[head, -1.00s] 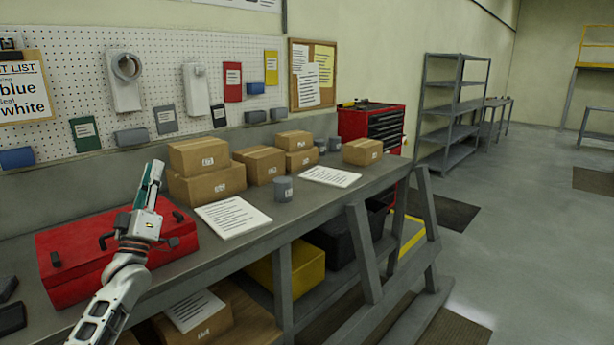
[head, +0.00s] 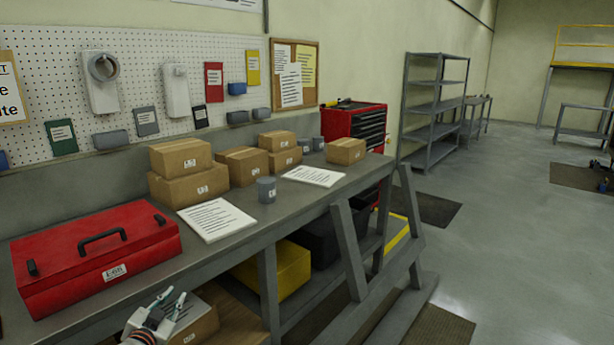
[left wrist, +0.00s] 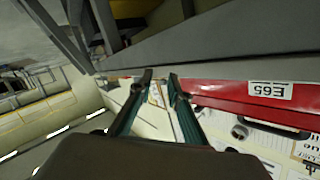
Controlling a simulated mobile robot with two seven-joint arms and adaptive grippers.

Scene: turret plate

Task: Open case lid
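The red case (head: 95,258) lies on the left part of the workbench with its lid closed. A black handle (head: 102,238) is on its top, and a white label (head: 115,272) is on its front. My left gripper (head: 172,296) is below and in front of the case, apart from it, with its fingers spread and nothing between them. In the left wrist view my left gripper (left wrist: 160,77) is open, and the case's red front (left wrist: 225,90) with its label shows beyond the fingers. My right gripper is not in view.
A paper sheet (head: 217,219) lies right of the case, near stacked cardboard boxes (head: 188,175) and a grey can (head: 266,189). The bench's front edge lies above my left gripper. A yellow bin (head: 275,270) and a carton (head: 195,325) are underneath.

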